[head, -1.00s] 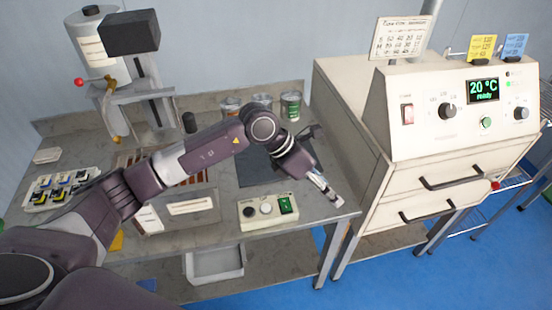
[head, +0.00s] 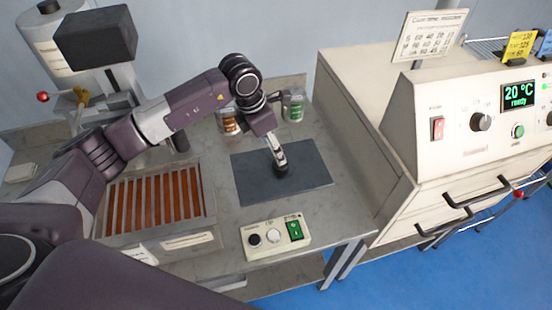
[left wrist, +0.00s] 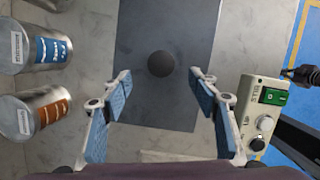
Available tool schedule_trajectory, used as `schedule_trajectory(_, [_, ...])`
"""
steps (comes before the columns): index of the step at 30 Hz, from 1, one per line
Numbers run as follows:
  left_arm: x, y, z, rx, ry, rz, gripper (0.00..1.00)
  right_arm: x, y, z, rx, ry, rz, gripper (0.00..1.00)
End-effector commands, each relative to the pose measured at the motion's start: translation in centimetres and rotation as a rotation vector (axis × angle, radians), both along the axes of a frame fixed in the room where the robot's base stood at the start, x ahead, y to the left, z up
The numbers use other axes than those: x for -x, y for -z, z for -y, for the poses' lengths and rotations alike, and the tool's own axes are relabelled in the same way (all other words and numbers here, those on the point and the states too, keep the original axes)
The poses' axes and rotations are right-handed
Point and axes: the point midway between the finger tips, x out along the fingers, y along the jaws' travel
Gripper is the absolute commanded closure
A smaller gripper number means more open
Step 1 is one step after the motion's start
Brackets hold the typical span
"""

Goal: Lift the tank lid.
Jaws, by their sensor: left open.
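The tank lid (head: 311,178) is a flat dark grey rectangular plate on the worktop. It has a round black knob in its middle, which shows clearly in the left wrist view (left wrist: 161,64). My left gripper (head: 280,164) is above the lid, over the knob. In the left wrist view the left gripper (left wrist: 161,76) is open, with one blue-padded finger on each side of the knob and nothing between them. I cannot tell the exact height of the fingertips over the knob.
A control box (head: 275,236) with a green switch lies in front of the lid. Cans (head: 293,105) stand behind it. A tray with copper-brown bars (head: 157,200) is to the left. A cream oven (head: 470,125) is to the right.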

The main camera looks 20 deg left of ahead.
Motion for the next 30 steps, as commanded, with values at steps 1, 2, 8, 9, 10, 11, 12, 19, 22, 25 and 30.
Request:
schedule_trajectory(1, [0.0,0.4,0.2,0.001,0.001,-0.004,0.45,0.0,-0.2,0.1,0.001,0.0,-0.001,1.0])
schedule_trajectory(2, [0.0,0.7,0.3,0.002,0.001,-0.005,0.45,0.0,-0.2,0.1,0.001,0.0,-0.001,1.0])
schedule_trajectory(8, [-0.5,2.8,0.6,0.002,0.0,-0.005,0.45,1.2,-0.9,0.7,0.008,-0.002,-0.016,1.0])
schedule_trajectory(9, [-0.7,3.2,0.6,0.002,0.0,-0.005,0.45,1.7,-1.2,0.9,0.011,-0.003,-0.022,1.0])
schedule_trajectory(10, [-0.8,3.6,0.7,0.001,0.001,-0.004,0.45,2.0,-1.4,1.0,0.013,-0.003,-0.027,1.0])
schedule_trajectory(11, [-0.9,4.0,0.7,0.002,-0.001,-0.006,0.45,2.3,-1.6,1.2,0.014,-0.004,-0.031,1.0])
schedule_trajectory(12, [-1.1,4.6,0.8,0.002,-0.001,-0.005,0.45,2.5,-1.8,1.3,0.017,-0.004,-0.034,1.0])
schedule_trajectory(19, [-1.6,7.2,1.2,0.002,0.002,-0.002,0.45,1.8,-2.2,1.4,0.017,-0.004,-0.025,1.0])
schedule_trajectory(22, [-1.7,7.4,1.2,0.0,0.002,0.0,0.45,1.0,-2.2,1.2,0.015,-0.004,-0.014,1.0])
schedule_trajectory(25, [-1.7,7.4,1.1,0.0,0.002,0.0,0.45,0.7,-2.2,1.0,0.011,-0.003,-0.009,1.0])
schedule_trajectory(30, [-1.7,7.3,1.1,0.001,0.001,0.0,0.59,0.7,-2.2,0.3,0.003,-0.001,-0.01,1.0])
